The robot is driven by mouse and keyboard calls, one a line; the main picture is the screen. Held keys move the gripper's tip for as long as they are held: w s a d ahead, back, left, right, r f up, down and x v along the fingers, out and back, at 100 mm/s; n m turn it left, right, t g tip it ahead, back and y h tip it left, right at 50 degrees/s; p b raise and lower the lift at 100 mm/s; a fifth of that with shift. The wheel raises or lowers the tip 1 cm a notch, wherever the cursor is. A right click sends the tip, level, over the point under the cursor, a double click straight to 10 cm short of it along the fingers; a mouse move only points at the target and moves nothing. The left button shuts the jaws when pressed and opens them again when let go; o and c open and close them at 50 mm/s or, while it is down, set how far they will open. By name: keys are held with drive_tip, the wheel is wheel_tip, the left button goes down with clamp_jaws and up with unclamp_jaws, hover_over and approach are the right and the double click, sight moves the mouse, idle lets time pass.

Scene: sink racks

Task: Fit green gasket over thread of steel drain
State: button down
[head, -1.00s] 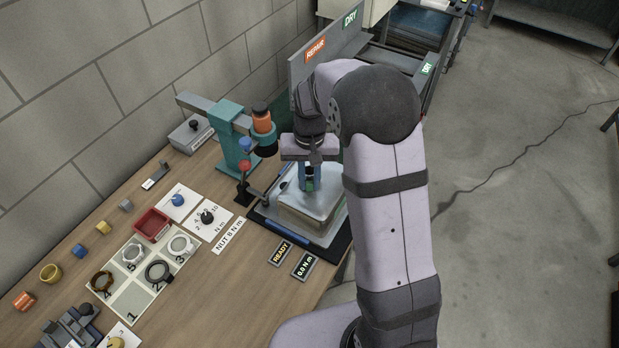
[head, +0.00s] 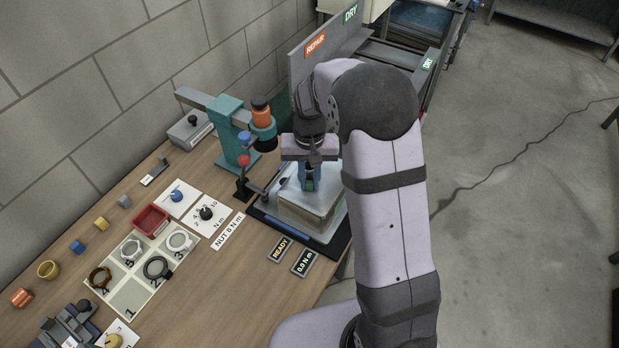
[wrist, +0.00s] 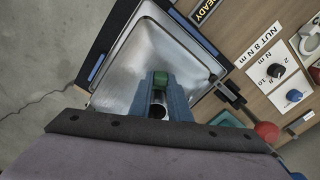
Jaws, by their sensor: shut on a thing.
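The green gasket (wrist: 161,79) is between the blue fingertips of my gripper (wrist: 160,92) in the wrist view. In the head view my gripper (head: 309,181) points down over the steel sink (head: 312,209), with a little green showing between its fingers. The sink also fills the middle of the wrist view (wrist: 130,62). A shiny round steel part, seemingly the drain (wrist: 158,110), shows between the fingers just below the gasket in the picture. The fingers hide much of it, so I cannot tell whether the gasket is around the thread.
A teal stand (head: 232,130) with an orange-topped tool (head: 262,118) and a red ball (head: 243,161) are close left of my gripper. A numbered board (head: 130,297) holds several rings, beside a red tray (head: 151,221).

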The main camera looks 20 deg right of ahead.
drive_tip(key=c, duration=1.6)
unclamp_jaws()
drive_tip(key=shift+r+b, duration=0.95)
drive_tip(key=shift+r, duration=2.75)
drive_tip(key=s+f+n, duration=0.1)
drive_tip(key=s, duration=0.6)
drive_tip(key=s+f+n, duration=0.1)
drive_tip(key=s+f, duration=0.1)
drive_tip(key=s, duration=0.5)
drive_tip(key=s+f+n, duration=0.1)
drive_tip(key=s+f, duration=0.1)
drive_tip(key=s, duration=0.4)
drive_tip(key=shift+s+d+f, duration=0.25)
drive_tip(key=shift+s, duration=0.15)
